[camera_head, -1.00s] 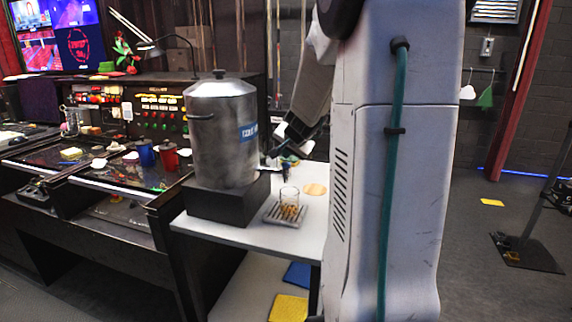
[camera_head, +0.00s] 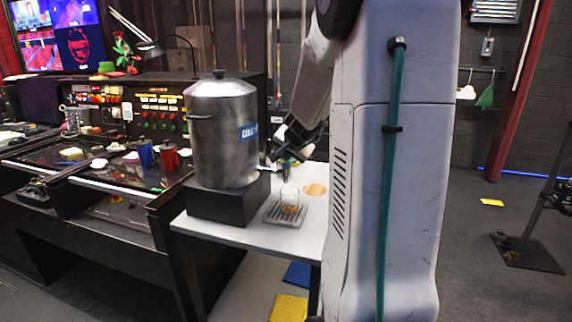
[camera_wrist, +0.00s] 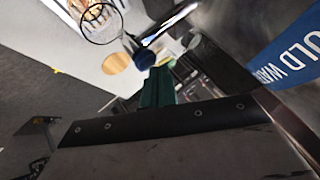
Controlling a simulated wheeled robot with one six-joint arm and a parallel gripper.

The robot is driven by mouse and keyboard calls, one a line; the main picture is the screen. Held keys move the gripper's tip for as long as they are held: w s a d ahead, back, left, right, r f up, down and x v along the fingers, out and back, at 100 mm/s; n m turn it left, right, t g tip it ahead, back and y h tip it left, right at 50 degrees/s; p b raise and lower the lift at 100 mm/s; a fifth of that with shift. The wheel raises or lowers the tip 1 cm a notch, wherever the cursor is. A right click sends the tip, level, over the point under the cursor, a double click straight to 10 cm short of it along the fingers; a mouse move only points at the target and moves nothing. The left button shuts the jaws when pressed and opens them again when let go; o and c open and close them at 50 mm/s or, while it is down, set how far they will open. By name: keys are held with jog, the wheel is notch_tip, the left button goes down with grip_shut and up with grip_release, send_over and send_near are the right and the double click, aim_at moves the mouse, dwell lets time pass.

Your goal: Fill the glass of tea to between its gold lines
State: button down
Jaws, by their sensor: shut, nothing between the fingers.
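A large metal urn (camera_head: 222,132) with a blue label stands on a black block. The label also shows in the wrist view (camera_wrist: 290,52), partly cut off, reading "OLD WA". A clear glass (camera_head: 289,198) with some amber liquid low inside stands on a slatted drip tray (camera_head: 272,214). Its rim shows in the wrist view (camera_wrist: 101,22); I cannot make out the gold lines. A tap with a dark blue knob (camera_wrist: 145,59) shows near the glass in the wrist view. My gripper (camera_head: 284,153) is shut and empty, beside the urn's right side, above the glass.
A round wooden coaster (camera_head: 314,189) lies right of the tray on the white table (camera_head: 237,233). A red mug (camera_head: 169,157) and a blue mug (camera_head: 146,153) stand on the console at left. My body hides the table's right side.

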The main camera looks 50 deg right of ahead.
aim_at(287, 165)
jog(key=shift+f, duration=0.55)
dwell(0.4)
jog(key=shift+r, duration=0.1)
dwell(1.9)
jog(key=shift+r, duration=0.9)
jog(key=shift+r, duration=0.1)
jog(key=shift+r, duration=2.4)
